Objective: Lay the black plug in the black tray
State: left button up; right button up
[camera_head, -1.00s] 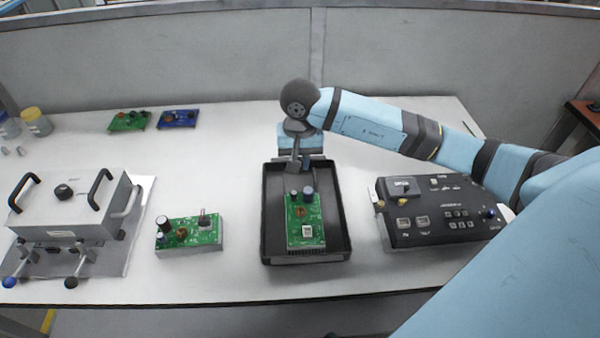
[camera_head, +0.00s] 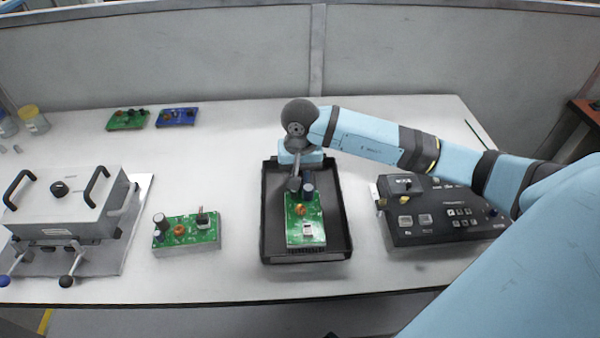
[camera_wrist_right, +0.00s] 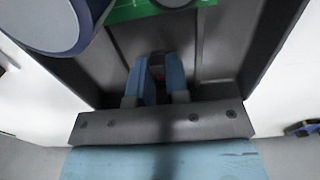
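The black tray (camera_head: 342,225) stands in the middle of the table with a green circuit board (camera_head: 305,232) inside it. My right gripper (camera_head: 294,184) points down inside the back part of the tray, behind and left of the board's blue capacitor. In the right wrist view, the fingers (camera_wrist_right: 160,80) are close together around a small dark piece with a reddish spot, which seems to be the black plug (camera_wrist_right: 157,70). The plug is mostly hidden by the fingers, and I cannot tell whether it touches the tray floor. My left gripper is out of view.
Another green board (camera_head: 187,232) lies left of the tray, and a black control box (camera_head: 440,215) stands to the right. A grey fixture with handles (camera_head: 70,205) is at far left. Two small boards (camera_head: 178,118) lie at the back. The board's capacitor (camera_wrist_right: 45,20) stands close to the gripper.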

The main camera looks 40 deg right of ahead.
aim_at(300, 174)
jog(key=o, duration=0.4)
jog(key=shift+c, duration=0.2)
jog(key=shift+r+p, duration=0.55)
jog(key=shift+p, duration=0.05)
notch_tip(300, 174, up, 12)
jog(key=p, duration=0.1)
